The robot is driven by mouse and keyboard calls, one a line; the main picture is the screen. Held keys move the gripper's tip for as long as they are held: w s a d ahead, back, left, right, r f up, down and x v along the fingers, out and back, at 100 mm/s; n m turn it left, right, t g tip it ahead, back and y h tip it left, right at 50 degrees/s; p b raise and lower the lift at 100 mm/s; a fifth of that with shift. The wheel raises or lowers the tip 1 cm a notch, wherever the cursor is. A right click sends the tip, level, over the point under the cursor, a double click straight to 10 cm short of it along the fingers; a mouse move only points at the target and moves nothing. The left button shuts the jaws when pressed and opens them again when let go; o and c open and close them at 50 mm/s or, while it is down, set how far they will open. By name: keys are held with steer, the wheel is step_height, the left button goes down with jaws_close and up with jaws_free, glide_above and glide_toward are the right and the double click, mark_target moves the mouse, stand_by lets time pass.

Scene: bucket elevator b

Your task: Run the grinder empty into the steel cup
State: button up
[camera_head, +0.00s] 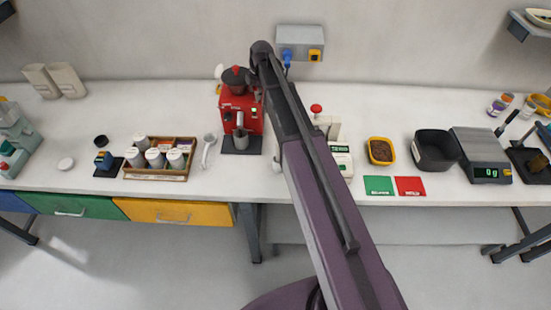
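The red grinder (239,110) stands on the bench against the back wall, with a dark hopper and a red knob on top. A small green light or display shows on its front. The steel cup (241,141) stands upright under its spout on a dark base. Whether anything is in the cup or the hopper is too small to tell. My dark and purple arm crosses the middle of the view, just right of the grinder, and hides part of the bench. My gripper's fingers cannot be made out.
Left are a wooden rack (159,175) of white-lidded jars and a white-handled tool (208,150). Right are an orange bowl (381,139) of brown grains, green (378,185) and red (410,186) cards, a black bin (422,161) and a scale (480,148) reading 0 g. A wall box (298,38) has a blue plug.

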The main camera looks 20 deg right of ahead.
steer(key=shift+s+a+f+t, duration=0.1)
steer(key=shift+s+t, duration=0.25)
steer(key=shift+t, duration=0.15)
steer(key=shift+r, duration=0.25)
steer(key=shift+p+v, duration=1.1)
steer(key=shift+p, duration=0.05)
steer(key=a+p+v, duration=0.1)
steer(key=p+v, duration=1)
steer(key=s+f+m+g+b, duration=0.1)
steer(key=s+f+m+b, duration=0.8)
steer(key=s, duration=0.3)
steer(key=s+f+m+g+h+b, duration=0.1)
steer(key=s+f+m+b, duration=0.8)
steer(key=s+m, duration=0.2)
steer(key=shift+s+a+f+m+g, duration=0.2)
steer(key=shift+s+f+m+g, duration=0.15)
steer(key=shift+s, duration=0.4)
steer(key=shift+c, duration=0.2)
